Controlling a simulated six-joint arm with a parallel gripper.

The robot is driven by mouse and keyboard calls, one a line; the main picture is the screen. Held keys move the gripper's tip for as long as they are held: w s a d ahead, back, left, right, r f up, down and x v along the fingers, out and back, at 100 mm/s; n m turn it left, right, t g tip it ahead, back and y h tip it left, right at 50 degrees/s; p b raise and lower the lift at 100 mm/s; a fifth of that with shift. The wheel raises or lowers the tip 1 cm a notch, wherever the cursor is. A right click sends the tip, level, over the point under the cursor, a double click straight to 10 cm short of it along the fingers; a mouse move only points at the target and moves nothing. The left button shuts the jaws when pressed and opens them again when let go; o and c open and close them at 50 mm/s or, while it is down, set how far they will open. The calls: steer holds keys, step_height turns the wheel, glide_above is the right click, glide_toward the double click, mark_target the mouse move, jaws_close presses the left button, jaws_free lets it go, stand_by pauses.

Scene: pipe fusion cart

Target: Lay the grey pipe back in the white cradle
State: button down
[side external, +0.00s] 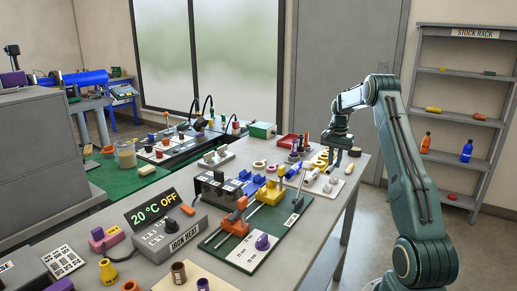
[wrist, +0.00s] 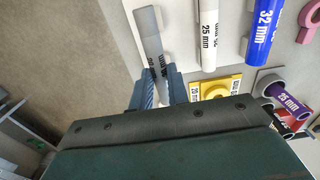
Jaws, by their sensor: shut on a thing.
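The grey pipe (wrist: 150,40) shows in the wrist view with dark printing on its lower part. My gripper (wrist: 160,88) has its two blue fingers closed on either side of the pipe's lower part. In the side view my gripper (side external: 339,152) hangs at the far right end of the bench, and the pipe in it is too small to make out clearly. Small whitish supports (side external: 332,185) stand on a pale board below and in front of the gripper. I cannot tell for sure which piece is the white cradle, or whether the pipe touches anything.
A white 25 mm pipe (wrist: 208,35) and a blue 32 mm pipe (wrist: 262,30) lie right of the grey pipe. A yellow block (wrist: 218,87) sits close to the right finger. A purple 25 mm piece (wrist: 288,100) lies further right. Bare floor (wrist: 70,60) is on the left.

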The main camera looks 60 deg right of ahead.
steer(key=shift+f, duration=3.2)
steer(key=shift+a+f, duration=0.1)
steer(key=shift+f, duration=0.1)
steer(key=c, duration=1.4)
jaws_free()
steer(key=shift+c, duration=0.2)
steer(key=shift+o, duration=0.8)
steer(key=shift+r, duration=0.4)
step_height(320, 180, up, 14)
steer(key=shift+f, duration=0.2)
